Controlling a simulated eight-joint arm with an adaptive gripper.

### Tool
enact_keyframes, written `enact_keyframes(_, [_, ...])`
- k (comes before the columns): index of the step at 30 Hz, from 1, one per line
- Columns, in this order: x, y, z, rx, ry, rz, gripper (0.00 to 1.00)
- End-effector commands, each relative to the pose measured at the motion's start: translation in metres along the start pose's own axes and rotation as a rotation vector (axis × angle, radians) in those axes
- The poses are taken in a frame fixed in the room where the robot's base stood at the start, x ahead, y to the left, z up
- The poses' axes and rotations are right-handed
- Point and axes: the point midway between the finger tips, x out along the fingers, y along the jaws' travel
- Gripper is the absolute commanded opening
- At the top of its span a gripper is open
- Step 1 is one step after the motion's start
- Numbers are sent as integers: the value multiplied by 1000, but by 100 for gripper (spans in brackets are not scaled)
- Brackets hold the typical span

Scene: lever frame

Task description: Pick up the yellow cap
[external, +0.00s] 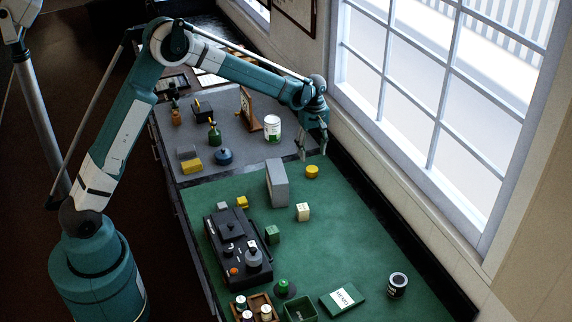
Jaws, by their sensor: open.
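The yellow cap (312,172) is a small round yellow piece on the green mat, near the mat's far edge by the window. My gripper (313,155) is open with its fingers pointing down. In the external view its fingertips appear just above and around the far side of the cap. I cannot tell the exact height gap. Nothing is between the fingers that I can see.
A grey upright block (277,183) stands close left of the cap. A white can (273,129) stands behind it on the grey mat. A cream cube (303,212) lies nearer. A black device (237,245) sits left. The green mat's right side is mostly clear.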

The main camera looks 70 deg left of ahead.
Motion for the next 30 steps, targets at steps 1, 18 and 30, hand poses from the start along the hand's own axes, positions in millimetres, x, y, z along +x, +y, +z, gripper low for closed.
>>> enact_keyframes(1, [0,0,0,0,0,0,49])
enact_keyframes(18, [26,0,0,1,0,0,49])
enact_keyframes(30, [30,0,1,1,0,0,49])
